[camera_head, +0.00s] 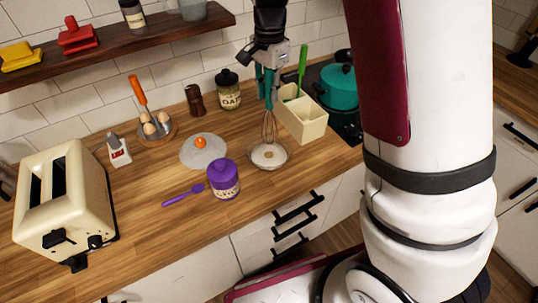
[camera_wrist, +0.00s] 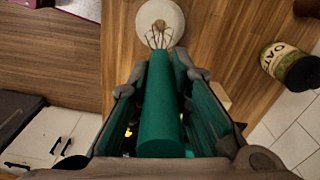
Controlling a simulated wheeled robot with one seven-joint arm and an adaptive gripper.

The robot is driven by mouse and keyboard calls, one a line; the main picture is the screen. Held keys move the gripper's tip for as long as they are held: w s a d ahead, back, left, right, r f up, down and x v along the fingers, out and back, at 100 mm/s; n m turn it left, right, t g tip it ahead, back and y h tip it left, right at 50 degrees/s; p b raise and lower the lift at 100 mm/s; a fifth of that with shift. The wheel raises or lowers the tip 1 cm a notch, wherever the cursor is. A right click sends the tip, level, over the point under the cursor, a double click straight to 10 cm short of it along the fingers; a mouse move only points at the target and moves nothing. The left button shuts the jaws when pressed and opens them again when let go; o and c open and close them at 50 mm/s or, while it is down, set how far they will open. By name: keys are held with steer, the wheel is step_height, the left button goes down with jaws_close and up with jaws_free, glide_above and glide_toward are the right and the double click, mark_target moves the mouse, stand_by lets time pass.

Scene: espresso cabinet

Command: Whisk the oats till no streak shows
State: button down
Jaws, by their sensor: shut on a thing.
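My gripper (camera_head: 268,86) is shut on the whisk, holding it upright by its green handle (camera_wrist: 160,105). The whisk's wire head (camera_head: 269,126) reaches down into the small bowl (camera_head: 283,164). In the wrist view the wires (camera_wrist: 160,37) stand over the pale contents of the bowl (camera_wrist: 178,12). The contents look off-white, with a brownish spot near the whisk in the head view. Whether streaks remain in the mix is too small to tell. A jar labelled as oats (camera_head: 229,92) stands behind the bowl, and it also shows in the wrist view (camera_wrist: 281,58).
A cream divided holder (camera_head: 302,120) with a green-handled tool stands close right of the bowl, before the stove with a teal pot (camera_head: 338,86). A shelf (camera_head: 120,42) overhangs the back.

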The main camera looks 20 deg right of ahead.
mark_target(269, 73)
steer(key=shift+r, duration=2.5)
